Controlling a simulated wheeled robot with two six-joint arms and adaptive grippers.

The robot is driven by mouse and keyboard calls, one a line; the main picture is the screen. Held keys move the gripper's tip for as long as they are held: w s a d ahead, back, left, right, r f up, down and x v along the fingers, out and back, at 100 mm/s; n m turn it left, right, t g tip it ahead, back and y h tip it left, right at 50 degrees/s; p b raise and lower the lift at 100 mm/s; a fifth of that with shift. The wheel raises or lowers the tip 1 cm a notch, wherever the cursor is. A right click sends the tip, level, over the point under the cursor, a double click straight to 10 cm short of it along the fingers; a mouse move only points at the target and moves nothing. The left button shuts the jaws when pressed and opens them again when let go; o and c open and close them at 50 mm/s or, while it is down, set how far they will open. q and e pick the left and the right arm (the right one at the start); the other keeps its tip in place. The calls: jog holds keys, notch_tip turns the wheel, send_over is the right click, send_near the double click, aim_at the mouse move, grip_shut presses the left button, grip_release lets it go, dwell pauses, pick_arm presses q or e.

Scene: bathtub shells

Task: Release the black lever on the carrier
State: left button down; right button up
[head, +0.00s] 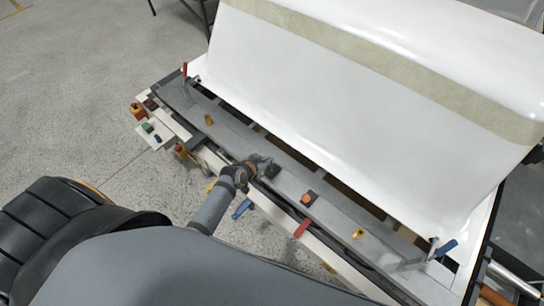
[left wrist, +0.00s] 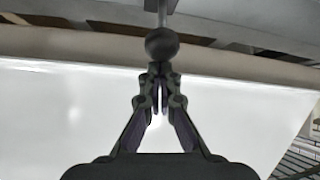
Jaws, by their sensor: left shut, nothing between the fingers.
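The carrier's grey beam (head: 226,130) runs diagonally along the front of the white shell in the head view. The black lever's round dark knob (head: 273,171) is at the middle of the beam. In the left wrist view the knob (left wrist: 162,43) sits on a grey stem, just beyond my fingertips. My left gripper (head: 262,167) is at the knob. In the left wrist view its fingers (left wrist: 158,78) are closed together with nothing between them, tips very near the knob; I cannot tell whether they touch it. My right gripper is not in view.
A large white shell (head: 350,95) with a beige band rises behind the beam. An orange-red button (head: 306,199), a red handle (head: 301,228) and blue handles (head: 242,209) (head: 446,248) are nearby. A red upright lever (head: 185,70) stands at the far left end. Open floor (head: 80,100) lies left.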

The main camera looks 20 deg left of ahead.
pick_arm(q)
jog(key=shift+s+a+f, duration=0.15)
jog(key=shift+s+a, duration=0.05)
jog(key=shift+s, duration=0.35)
jog(key=shift+s+f, duration=0.1)
